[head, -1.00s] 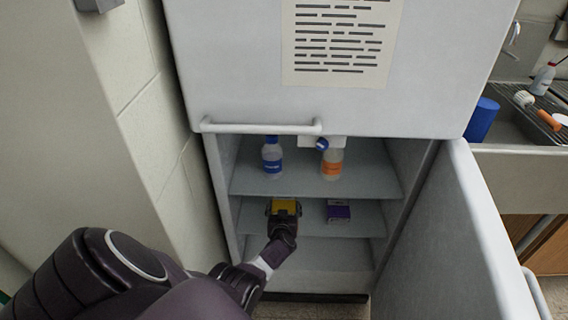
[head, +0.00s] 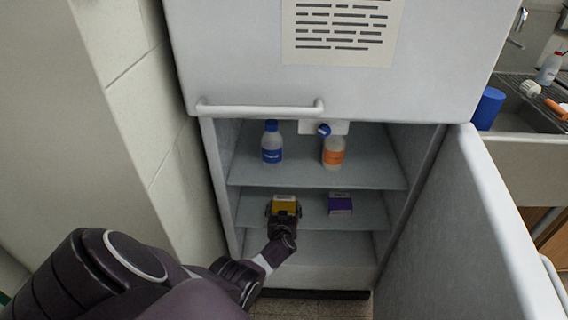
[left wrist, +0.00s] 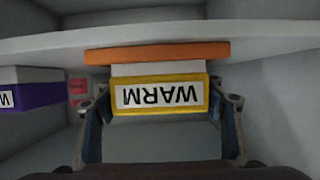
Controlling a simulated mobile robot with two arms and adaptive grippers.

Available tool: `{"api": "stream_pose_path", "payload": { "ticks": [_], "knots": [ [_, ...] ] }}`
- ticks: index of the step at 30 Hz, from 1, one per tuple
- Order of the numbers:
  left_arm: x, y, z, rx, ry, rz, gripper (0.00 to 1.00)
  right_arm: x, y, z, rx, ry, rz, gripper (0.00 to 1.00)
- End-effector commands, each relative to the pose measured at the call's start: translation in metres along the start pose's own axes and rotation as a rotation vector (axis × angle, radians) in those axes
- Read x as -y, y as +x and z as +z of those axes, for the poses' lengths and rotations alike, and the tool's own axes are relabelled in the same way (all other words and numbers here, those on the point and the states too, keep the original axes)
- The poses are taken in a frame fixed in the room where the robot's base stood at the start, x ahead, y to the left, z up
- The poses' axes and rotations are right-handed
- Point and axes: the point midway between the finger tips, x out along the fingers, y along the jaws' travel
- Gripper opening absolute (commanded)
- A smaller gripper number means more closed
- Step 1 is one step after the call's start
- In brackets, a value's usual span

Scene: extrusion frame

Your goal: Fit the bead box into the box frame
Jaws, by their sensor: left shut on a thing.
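My left gripper (head: 284,212) is shut on a yellow-edged box (head: 285,204), with one finger on each side. It is at the lower shelf of the open white cabinet. In the left wrist view the same box (left wrist: 162,96) is white and yellow with an upside-down label reading WARM, between the fingers of the left gripper (left wrist: 162,112). An orange strip (left wrist: 157,52) lies between the box and the shelf in that view; I cannot tell if they touch. Nothing is labelled as a bead box or box frame. My right gripper is out of view.
A purple box (head: 340,203) stands beside the held box on the lower shelf (head: 368,214). A blue-capped bottle (head: 272,143) and an orange-labelled bottle (head: 333,152) stand on the upper shelf (head: 375,173). The open door (head: 455,235) bounds the right side.

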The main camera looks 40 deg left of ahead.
Motion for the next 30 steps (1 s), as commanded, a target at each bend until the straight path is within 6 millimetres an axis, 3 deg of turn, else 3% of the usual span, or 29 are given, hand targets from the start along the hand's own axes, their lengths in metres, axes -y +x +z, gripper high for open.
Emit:
{"api": "stream_pose_path", "payload": {
  "ticks": [5,17,23,30],
  "knots": [
    [0.0,0.0,0.001,0.0,0.0,0.0,0.81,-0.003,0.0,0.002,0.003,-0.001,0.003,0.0],
    [0.0,-0.002,-0.005,0.0,-0.001,0.0,0.81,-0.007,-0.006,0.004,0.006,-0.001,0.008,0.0],
    [-0.001,-0.028,-0.007,0.002,0.0,0.001,0.81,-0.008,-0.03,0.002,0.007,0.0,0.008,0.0],
    [-0.001,-0.071,-0.007,0.003,-0.002,0.001,0.81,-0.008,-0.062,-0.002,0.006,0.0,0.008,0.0]
  ]
}}
